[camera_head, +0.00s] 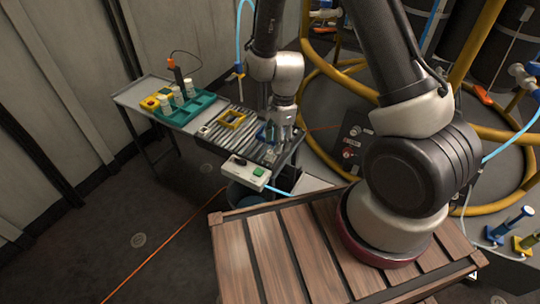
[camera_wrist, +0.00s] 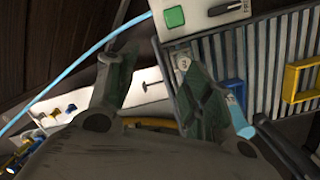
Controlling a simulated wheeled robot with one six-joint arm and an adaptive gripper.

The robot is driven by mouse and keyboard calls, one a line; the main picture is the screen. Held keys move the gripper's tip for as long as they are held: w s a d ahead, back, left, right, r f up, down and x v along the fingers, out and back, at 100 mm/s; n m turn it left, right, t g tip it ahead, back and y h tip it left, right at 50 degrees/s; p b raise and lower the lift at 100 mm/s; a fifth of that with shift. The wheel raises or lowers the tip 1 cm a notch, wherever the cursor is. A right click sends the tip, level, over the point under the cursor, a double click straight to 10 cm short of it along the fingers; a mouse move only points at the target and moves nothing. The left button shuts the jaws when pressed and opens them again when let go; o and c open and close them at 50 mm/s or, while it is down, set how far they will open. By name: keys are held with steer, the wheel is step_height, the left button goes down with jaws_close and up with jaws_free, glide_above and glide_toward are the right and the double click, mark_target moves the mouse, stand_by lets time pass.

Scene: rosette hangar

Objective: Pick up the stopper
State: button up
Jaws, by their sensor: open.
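My gripper (camera_head: 272,138) is over the near end of the roller conveyor (camera_head: 214,134), pointing down. In the wrist view my gripper (camera_wrist: 157,68) is open, its two fingers spread wide with nothing held between them. A small pale round-topped piece (camera_wrist: 183,62) shows beside the right fingertip, at the conveyor's edge. It may be the stopper, but it is too small and partly hidden to be sure. I cannot tell whether the finger touches it.
A white control box (camera_head: 245,172) with a green button sits at the conveyor's near edge. A yellow frame (camera_head: 232,119) and a blue frame (camera_wrist: 234,94) lie on the rollers. A teal tray (camera_head: 203,104) with white bottles stands farther left. Yellow hoses (camera_head: 330,150) curve at right.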

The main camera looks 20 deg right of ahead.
mark_target(270, 151)
steer(key=w+f+m, duration=0.1)
steer(key=f, duration=0.1)
steer(key=w+a+f+m, duration=0.1)
steer(key=f+m, duration=0.1)
steer(key=f, duration=0.1)
steer(key=w+f+m+t, duration=0.1)
steer(key=f, duration=0.1)
steer(key=shift+w+a+f, duration=0.15)
steer(key=shift+a+f, duration=0.1)
steer(key=shift+f, duration=0.05)
steer(key=c, duration=0.9)
